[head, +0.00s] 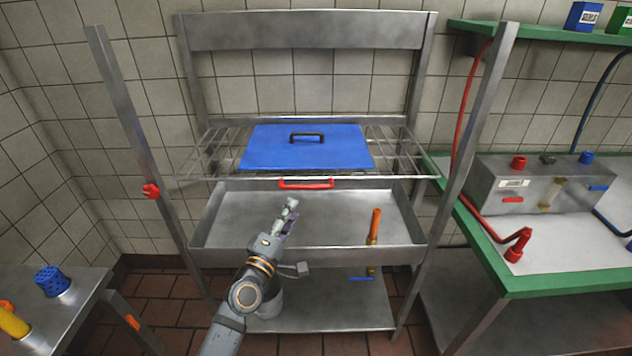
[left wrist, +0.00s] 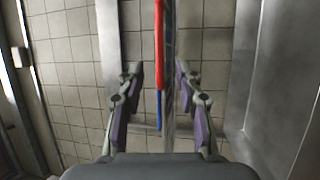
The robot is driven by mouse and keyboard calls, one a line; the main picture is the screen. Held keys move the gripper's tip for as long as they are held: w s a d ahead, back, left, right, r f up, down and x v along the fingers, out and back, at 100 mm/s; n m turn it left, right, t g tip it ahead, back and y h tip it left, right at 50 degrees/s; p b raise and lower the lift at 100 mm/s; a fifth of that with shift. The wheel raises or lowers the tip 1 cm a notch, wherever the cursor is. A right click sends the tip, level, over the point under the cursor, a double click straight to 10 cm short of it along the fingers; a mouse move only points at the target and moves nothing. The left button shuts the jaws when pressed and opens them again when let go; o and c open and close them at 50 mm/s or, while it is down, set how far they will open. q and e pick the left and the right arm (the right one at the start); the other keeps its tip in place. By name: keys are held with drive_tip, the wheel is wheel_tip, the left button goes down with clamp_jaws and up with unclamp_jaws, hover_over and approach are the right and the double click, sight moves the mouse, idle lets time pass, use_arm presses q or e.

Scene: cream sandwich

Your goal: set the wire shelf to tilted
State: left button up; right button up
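The wire shelf (head: 208,152) spans the steel rack and looks roughly level. A blue panel with a black handle (head: 268,147) lies on it. A red handle (head: 305,184) is at the middle of the shelf's front edge. My left gripper (head: 288,217) is below and in front of this handle, above the steel basin. In the left wrist view, the open fingers (left wrist: 158,75) stand on either side of the line of the red handle (left wrist: 159,45), apart from it. The shelf shows there edge-on. My right gripper is not in view.
The steel basin (head: 225,232) under the shelf has an upright orange-handled valve (head: 375,226) at its right. A red knob (head: 151,190) is on the left front post. A green-edged bench (head: 492,262) with a steel box stands right. A small steel table (head: 80,296) stands left.

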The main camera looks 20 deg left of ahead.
sight(304, 188)
use_arm(q)
drive_tip(key=x, duration=1)
drive_tip(key=shift+a+p, duration=0.1)
drive_tip(key=shift+p, duration=0.3)
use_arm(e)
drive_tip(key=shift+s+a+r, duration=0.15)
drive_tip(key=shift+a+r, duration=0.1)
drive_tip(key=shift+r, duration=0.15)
use_arm(q)
drive_tip(key=shift+c, duration=0.3)
clamp_jaws()
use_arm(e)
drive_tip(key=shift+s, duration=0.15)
